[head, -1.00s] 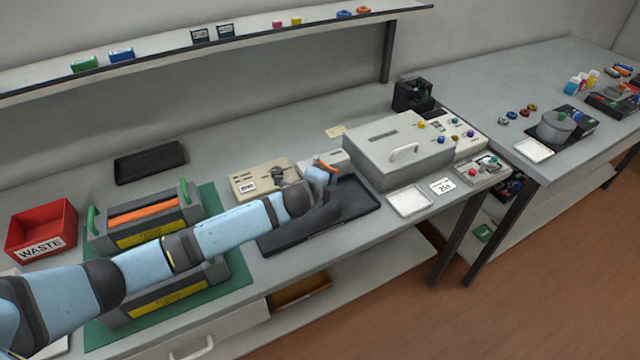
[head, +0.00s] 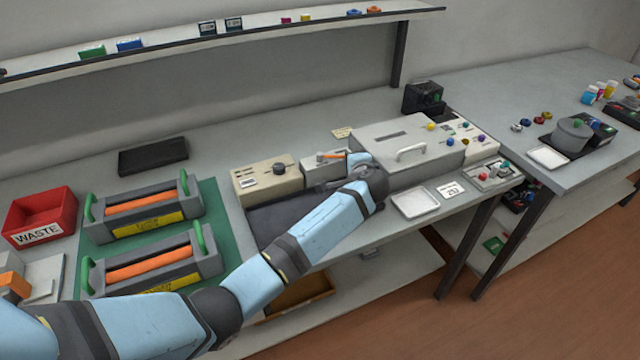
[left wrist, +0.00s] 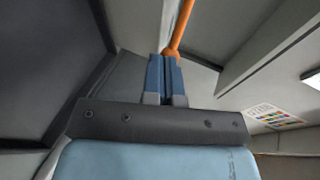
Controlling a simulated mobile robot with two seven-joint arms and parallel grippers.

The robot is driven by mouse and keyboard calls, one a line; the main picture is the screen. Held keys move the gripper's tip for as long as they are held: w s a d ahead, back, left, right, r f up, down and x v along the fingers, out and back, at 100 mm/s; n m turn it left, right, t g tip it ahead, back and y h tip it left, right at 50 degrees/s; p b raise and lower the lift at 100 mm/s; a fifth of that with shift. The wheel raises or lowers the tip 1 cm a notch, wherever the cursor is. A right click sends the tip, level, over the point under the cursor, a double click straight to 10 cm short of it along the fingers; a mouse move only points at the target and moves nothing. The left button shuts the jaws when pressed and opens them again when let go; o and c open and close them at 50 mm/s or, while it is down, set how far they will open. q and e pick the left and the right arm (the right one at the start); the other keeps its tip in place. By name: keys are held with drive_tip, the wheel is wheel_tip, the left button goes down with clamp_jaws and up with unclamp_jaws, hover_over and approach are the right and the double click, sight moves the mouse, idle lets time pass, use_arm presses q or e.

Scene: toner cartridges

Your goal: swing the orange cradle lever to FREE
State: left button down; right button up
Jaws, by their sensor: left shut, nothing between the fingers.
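The orange cradle lever (head: 332,157) sticks out on top of a small light-grey box (head: 318,170) at the bench's middle, pointing right. My left gripper (head: 355,160) is at the lever's right end, largely hidden by its own wrist. In the left wrist view the blue fingers (left wrist: 164,80) are shut together with nothing between them. The orange lever (left wrist: 184,28) runs up from just beyond the right fingertip; I cannot tell whether they touch. No FREE marking is readable. My right gripper is not in view.
A beige box with a dark knob (head: 268,180) stands left of the lever's box. A large grey lidded box (head: 405,150) stands close on the right. A dark tray (head: 268,222) lies in front, partly under my arm. A white tray (head: 414,203) is at the front edge.

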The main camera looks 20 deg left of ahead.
use_arm(q)
drive_tip(key=shift+w+n+y, duration=0.25)
drive_tip(key=shift+n+y, duration=0.05)
drive_tip(key=shift+s+a+r, duration=0.1)
drive_tip(key=shift+a, duration=0.05)
drive_tip(key=shift+s+a+g+p, duration=0.1)
drive_tip(key=shift+a+g+p, duration=0.25)
drive_tip(key=shift+p, duration=0.2)
drive_tip(key=shift+s+a, duration=0.15)
drive_tip(key=shift+a, duration=0.1)
